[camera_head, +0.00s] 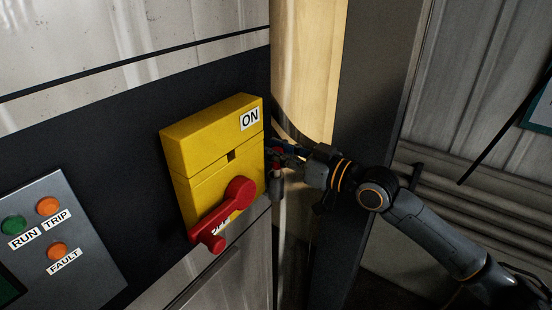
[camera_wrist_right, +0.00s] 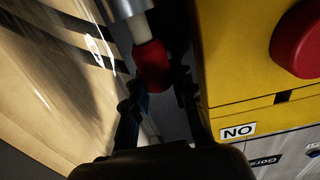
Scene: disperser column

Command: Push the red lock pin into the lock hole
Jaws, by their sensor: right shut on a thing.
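The red lock pin (camera_wrist_right: 152,66) shows in the right wrist view as a red head on a pale shaft that meets a metal cylinder. My right gripper (camera_wrist_right: 158,92) has its fingers at the red head and is shut on it. In the head view the right gripper (camera_head: 284,155) is beside the right side of the yellow switch box (camera_head: 206,149), and its fingers largely hide the pin. A small dark square opening (camera_head: 231,155) shows in the box front. I cannot tell whether this is the lock hole. My left gripper is not in view.
A red rotary handle (camera_head: 222,213) slants down-left across the box front, below the ON label (camera_head: 249,119). A grey panel (camera_head: 88,228) with green and orange buttons is at left. A grey cylinder (camera_head: 277,184) hangs just below the gripper. A dark post (camera_head: 372,85) stands behind the arm.

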